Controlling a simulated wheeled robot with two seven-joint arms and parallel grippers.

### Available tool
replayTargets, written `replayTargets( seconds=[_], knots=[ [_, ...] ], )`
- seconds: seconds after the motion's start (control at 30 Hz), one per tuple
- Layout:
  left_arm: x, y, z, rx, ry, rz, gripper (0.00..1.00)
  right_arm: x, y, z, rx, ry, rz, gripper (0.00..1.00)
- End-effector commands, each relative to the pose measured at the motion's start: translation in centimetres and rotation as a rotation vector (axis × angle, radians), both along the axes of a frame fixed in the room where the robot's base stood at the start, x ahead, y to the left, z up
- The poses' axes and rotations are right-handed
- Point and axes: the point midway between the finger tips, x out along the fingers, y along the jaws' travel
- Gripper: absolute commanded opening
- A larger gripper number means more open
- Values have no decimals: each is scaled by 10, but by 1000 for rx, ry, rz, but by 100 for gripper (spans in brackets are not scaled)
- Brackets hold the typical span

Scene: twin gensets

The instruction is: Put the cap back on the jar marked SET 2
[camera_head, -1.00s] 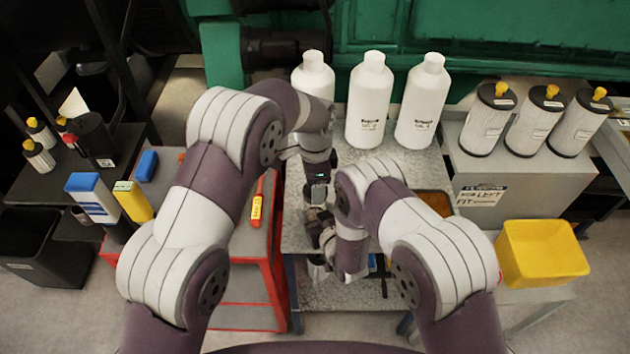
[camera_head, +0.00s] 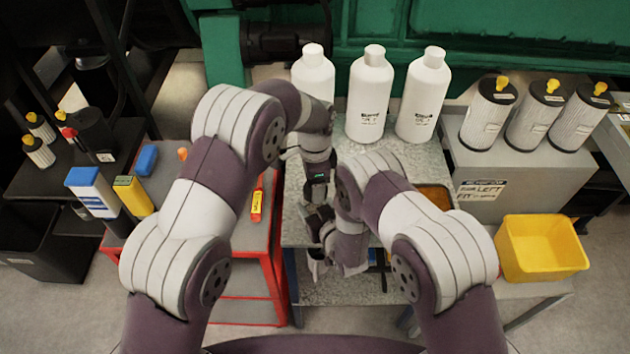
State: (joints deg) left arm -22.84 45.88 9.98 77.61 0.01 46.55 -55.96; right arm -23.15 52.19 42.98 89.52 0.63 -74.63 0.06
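I cannot make out a jar marked SET 2 or its cap in the head view. My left gripper (camera_head: 316,214) points down over the grey table (camera_head: 297,232) at its front part. My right gripper (camera_head: 326,238) comes in from the right, very close to the left one. The two overlap in the view, and whether they touch I cannot tell. A small pale piece (camera_head: 318,266) shows just below them; whether it is a jar or a gripper part is unclear. The fingertips and anything between them are hidden by my wrists.
Three white bottles, among them the middle one (camera_head: 369,97), stand at the table's back. Several filters (camera_head: 487,115) with yellow tops stand on the grey cabinet at right. A yellow bin (camera_head: 541,250) is at lower right, a red cart (camera_head: 268,262) at left, an orange-brown tray (camera_head: 436,197) beside my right arm.

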Motion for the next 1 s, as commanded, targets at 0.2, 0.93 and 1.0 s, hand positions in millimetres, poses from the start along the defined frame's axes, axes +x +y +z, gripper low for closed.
replayTargets(
  seconds=[0.2, 0.93, 1.0],
  knots=[
    [0, 0, -1, 0, 0, 0, 32, 0, 0, 0, 0, 0, 0, 8],
    [-1, 0, -11, 0, 3, 0, 85, 0, 0, 0, 0, 0, 0, 0],
    [-1, 0, -11, 1, 5, 0, 85, 1, 0, 0, 0, 0, -1, 0]
  ],
)
